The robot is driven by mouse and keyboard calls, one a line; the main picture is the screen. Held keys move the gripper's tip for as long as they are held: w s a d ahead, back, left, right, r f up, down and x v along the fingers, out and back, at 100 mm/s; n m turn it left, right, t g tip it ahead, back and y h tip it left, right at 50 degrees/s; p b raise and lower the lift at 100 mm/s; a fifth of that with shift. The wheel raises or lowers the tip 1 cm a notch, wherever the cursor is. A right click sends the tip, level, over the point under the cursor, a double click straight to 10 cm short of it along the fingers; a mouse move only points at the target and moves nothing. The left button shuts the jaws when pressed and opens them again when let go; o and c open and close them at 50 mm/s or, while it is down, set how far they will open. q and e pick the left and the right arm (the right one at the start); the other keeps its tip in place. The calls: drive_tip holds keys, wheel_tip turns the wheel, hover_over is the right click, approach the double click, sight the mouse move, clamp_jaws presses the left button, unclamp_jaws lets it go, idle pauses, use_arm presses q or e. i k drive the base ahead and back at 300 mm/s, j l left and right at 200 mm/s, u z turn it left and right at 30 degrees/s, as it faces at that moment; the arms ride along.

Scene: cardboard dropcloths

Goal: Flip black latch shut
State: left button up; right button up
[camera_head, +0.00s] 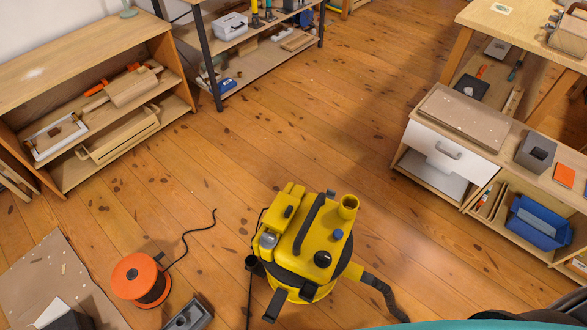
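A yellow shop vacuum (318,240) stands on the wooden floor at the lower middle of the head view. A black latch (275,305) on its near side sticks out and down from the yellow body, with its lower end apart from the side. A smaller black part (252,263) is at the vacuum's left side; I cannot tell whether it is another latch. The top has a black handle (310,222), a dark round knob (322,259) and a yellow upright port (348,206). Neither of my grippers is in view.
A black hose (385,292) runs off right of the vacuum. An orange cable reel (140,279), a grey tray (188,316) and a cardboard sheet (50,282) lie left. A low cabinet (452,150) stands right. The floor behind the vacuum is clear.

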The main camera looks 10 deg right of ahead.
sight(277, 302)
drive_tip(key=k+l+z, duration=0.1)
drive_tip(key=k, duration=0.35)
drive_tip(key=k+l+z, duration=0.1)
drive_tip(key=k, duration=0.3)
drive_tip(key=l, duration=0.1)
